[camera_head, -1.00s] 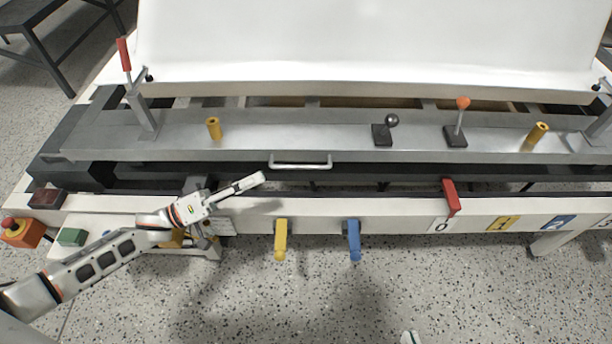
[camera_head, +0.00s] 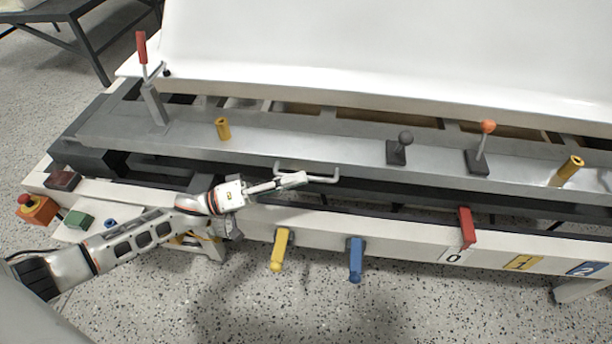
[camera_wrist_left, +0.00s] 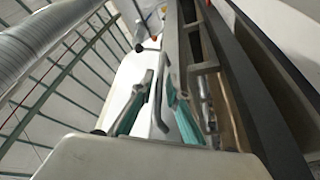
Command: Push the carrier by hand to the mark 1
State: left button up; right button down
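The carrier (camera_head: 300,150) is a long grey metal beam with a pale pull handle (camera_head: 323,178) on its front face. A red pointer (camera_head: 466,227) hangs over the front rail above the white mark 0 (camera_head: 453,256). The yellow mark 1 (camera_head: 523,262) lies to its right. My left gripper (camera_head: 300,180) is at the handle, its tips overlapping it in the head view; contact is unclear. In the wrist view, the fingers (camera_wrist_left: 158,110) with teal pads stand apart, and a thin grey bar shows between them. My right gripper is out of view.
A white bathtub shell (camera_head: 400,50) rises behind the carrier. Yellow (camera_head: 280,248) and blue (camera_head: 355,258) levers hang from the front rail. The blue mark 2 (camera_head: 586,268) is farther right.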

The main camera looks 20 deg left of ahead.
pick_arm(q)
jog(key=shift+x, duration=1.25)
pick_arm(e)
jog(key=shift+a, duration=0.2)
pick_arm(q)
grip_shut()
